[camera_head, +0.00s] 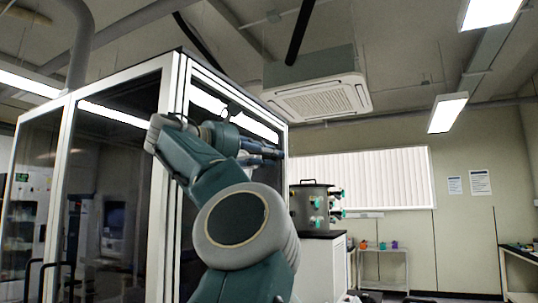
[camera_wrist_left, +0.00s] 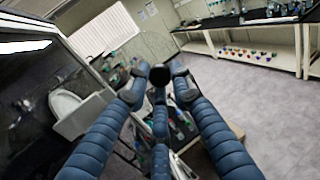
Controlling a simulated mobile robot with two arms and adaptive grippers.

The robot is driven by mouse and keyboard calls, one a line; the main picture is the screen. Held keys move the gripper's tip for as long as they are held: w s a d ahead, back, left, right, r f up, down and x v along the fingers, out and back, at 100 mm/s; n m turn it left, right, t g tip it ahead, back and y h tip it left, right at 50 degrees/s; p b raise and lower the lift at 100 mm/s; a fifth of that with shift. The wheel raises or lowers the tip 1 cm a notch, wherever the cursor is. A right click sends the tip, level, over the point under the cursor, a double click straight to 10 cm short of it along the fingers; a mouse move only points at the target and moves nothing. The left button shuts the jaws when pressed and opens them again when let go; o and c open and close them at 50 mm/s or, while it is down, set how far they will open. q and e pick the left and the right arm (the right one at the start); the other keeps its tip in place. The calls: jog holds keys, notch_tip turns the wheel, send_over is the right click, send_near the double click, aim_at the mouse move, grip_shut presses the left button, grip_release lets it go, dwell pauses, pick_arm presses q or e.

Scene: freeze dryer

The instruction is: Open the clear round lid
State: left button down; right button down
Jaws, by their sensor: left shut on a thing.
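My left gripper (camera_head: 264,150) is raised in front of the glass enclosure, its blue fingers pointing right. In the left wrist view, its fingertips (camera_wrist_left: 157,80) close around a small black round knob (camera_wrist_left: 160,74). A faint, see-through curved outline beyond the knob looks like the clear round lid (camera_wrist_left: 153,45); its edge is hard to make out. In the head view I cannot make out the lid. The steel freeze dryer drum (camera_head: 309,207), with side valves, stands right of and below the gripper. My right gripper is not in view.
The glass enclosure (camera_head: 173,95) stands close behind my left arm. A cart (camera_head: 384,266) with small colored items is farther back. In the left wrist view, a long bench (camera_wrist_left: 240,24) stands at the back, with open grey floor (camera_wrist_left: 265,100) in front.

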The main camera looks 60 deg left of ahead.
pick_arm(q)
jog(key=c, duration=1.5)
grip_release()
jog(key=shift+s+r, duration=0.2)
jog(key=shift+r, duration=0.15)
jog(key=s, duration=0.4)
jog(key=s+d, duration=0.1)
jog(key=s, duration=0.3)
jog(key=s+d, duration=0.1)
jog(key=s, duration=0.3)
jog(key=shift+f, duration=0.1)
